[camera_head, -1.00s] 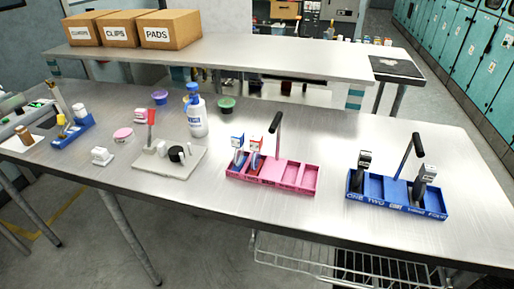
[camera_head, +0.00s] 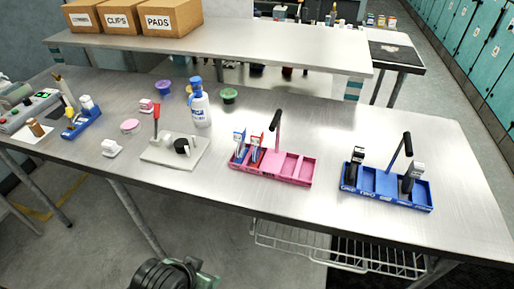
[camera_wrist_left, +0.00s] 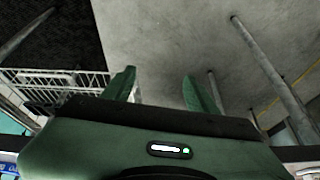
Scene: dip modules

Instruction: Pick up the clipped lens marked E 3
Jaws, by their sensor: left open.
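A pink tray (camera_head: 270,178) with an upright black handle stands on the metal table. Two clipped pieces stand in its left compartments, one with a blue clip (camera_head: 239,146) and one with a red clip (camera_head: 257,149). Their markings are too small to read, so I cannot tell which is E 3. My left gripper (camera_wrist_left: 158,77) is open and empty in the left wrist view, with floor and table legs beyond it. Part of my left arm shows at the bottom of the head view, below the table's front edge. My right gripper is out of view.
A grey stand (camera_head: 165,160), a blue-capped bottle (camera_head: 201,108) and small tubs are to the left. A wire shelf (camera_head: 335,248) hangs under the table. Table space between the trays is clear.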

